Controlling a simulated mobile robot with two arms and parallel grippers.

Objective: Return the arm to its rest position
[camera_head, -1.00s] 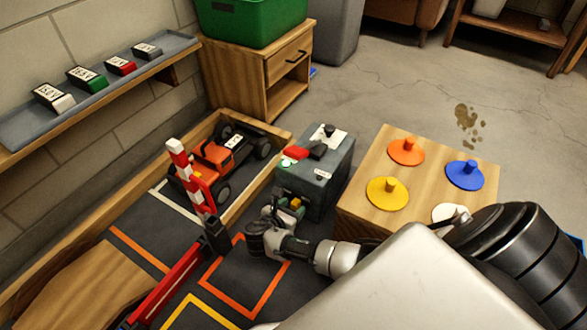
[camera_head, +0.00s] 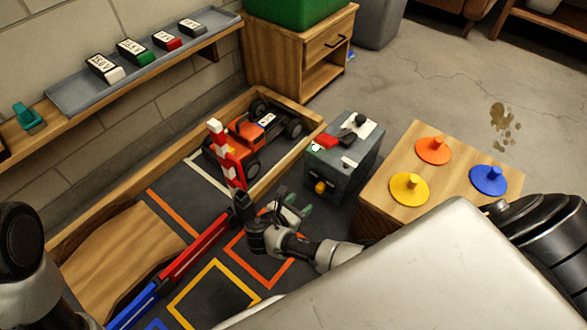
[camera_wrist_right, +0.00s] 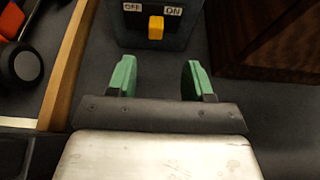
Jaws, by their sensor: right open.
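My right gripper (camera_head: 294,206) is open and empty, with green fingers, in front of a grey control box (camera_head: 343,170). In the right wrist view, the gap between its fingers (camera_wrist_right: 160,78) is clear, and a yellow switch (camera_wrist_right: 156,27) sits beyond the tips, apart from them. Labels OFF and ON stand above the switch. In the head view the switch (camera_head: 320,187) shows low on the box's front. A dark part of my left arm shows at the left edge; its gripper is out of view.
An orange car (camera_head: 245,135) stands behind a raised red-and-white barrier (camera_head: 226,155). A wooden block (camera_head: 385,205) with coloured knobbed discs stands right of the box. A wooden wall (camera_head: 285,150) borders the track. A shelf tray (camera_head: 85,95) holds several labelled blocks.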

